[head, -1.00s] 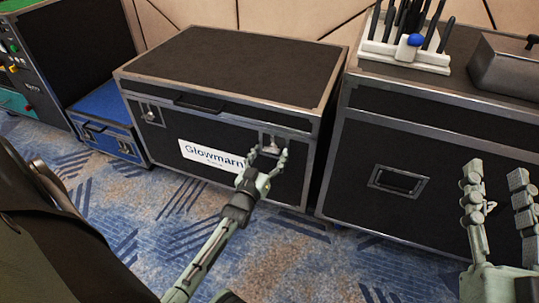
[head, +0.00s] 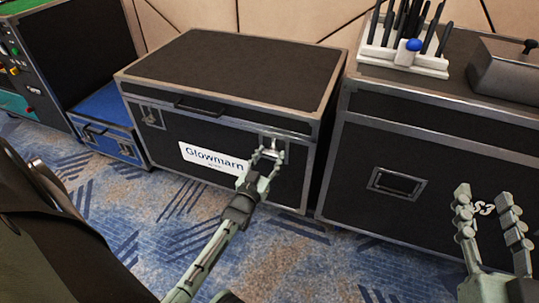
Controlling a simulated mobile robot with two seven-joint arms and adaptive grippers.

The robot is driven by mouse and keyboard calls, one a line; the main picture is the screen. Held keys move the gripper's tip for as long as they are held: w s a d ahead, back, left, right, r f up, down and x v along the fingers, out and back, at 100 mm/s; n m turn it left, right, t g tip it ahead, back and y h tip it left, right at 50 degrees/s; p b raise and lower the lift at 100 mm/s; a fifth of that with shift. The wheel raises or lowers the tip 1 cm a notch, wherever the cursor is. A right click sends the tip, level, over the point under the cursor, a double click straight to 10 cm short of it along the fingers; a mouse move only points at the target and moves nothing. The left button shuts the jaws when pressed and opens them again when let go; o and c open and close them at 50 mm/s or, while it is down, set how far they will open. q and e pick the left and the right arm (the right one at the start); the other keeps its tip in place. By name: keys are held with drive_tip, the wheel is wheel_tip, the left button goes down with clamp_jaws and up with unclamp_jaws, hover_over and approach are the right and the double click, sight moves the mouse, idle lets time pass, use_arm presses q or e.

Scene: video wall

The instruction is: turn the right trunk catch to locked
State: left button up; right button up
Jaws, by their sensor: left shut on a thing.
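The black trunk (head: 225,115) with metal edging stands on the carpet in the middle. Its right catch (head: 272,141) is on the front face, partly hidden by my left gripper. The left catch (head: 152,116) is on the same face, to the left of the white label (head: 213,158). My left gripper (head: 267,156) is at the right catch with its fingers shut on it. The catch's exact turn is too small to tell. My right gripper (head: 490,203) is open and empty at the lower right, in front of another black case.
The larger black case (head: 345,165) stands right of the trunk with a white tool rack (head: 405,55) and a grey box (head: 505,68) on top. A blue case (head: 103,105) is at the left. Patterned carpet (head: 300,250) is open in front.

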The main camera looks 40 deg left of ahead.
drive_tip(key=shift+w+d+f, duration=0.1)
drive_tip(key=shift+d+f, duration=0.1)
drive_tip(key=shift+f, duration=0.3)
use_arm(q)
drive_tip(key=o, duration=1.2)
drive_tip(key=shift+c, duration=0.2)
drive_tip(key=v, duration=1.2)
